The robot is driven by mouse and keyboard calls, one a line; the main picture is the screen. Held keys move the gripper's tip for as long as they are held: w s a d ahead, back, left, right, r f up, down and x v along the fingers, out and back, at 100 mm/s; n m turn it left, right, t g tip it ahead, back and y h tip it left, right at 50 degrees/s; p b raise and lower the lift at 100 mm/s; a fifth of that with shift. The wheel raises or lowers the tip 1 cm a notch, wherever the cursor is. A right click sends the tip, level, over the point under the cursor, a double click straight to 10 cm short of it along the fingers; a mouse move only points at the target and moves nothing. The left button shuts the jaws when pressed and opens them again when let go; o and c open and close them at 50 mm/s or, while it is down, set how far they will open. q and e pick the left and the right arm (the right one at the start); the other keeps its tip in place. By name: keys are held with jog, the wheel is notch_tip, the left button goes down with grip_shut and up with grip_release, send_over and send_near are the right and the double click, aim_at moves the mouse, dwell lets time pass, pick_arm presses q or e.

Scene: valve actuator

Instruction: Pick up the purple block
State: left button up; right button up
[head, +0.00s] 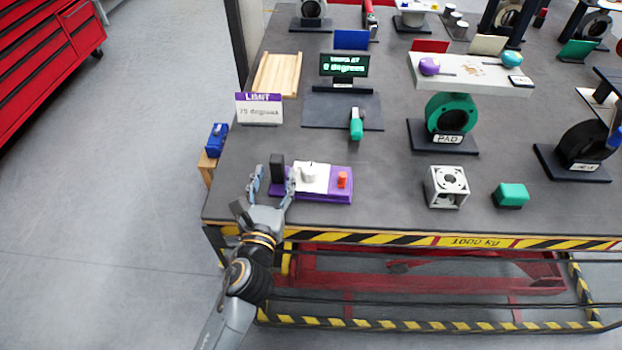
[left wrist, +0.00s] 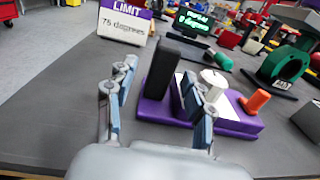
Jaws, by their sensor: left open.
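The purple block (head: 325,196) lies flat near the table's front left edge. It carries a black upright post (head: 277,167), a white plate with a white knob (head: 309,173) and an orange peg (head: 342,180). In the left wrist view the purple block (left wrist: 238,128) is partly hidden by one finger. My left gripper (head: 273,183) is open at the block's left end, with the black post (left wrist: 174,68) seen just beyond its fingers. The gap between the fingers (left wrist: 157,88) holds nothing. My right gripper is out of view.
A white LIMIT sign (head: 259,108) stands behind the block on the left. A dark display stand (head: 343,110) is behind it. A grey fan-like cube (head: 447,187) and a green block (head: 511,195) sit to the right. The tabletop between block and cube is clear.

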aim_at(276, 173)
pick_arm(q)
jog(key=w, duration=0.3)
jog(key=shift+w+d, duration=0.15)
jog(key=shift+c, duration=0.6)
grip_shut()
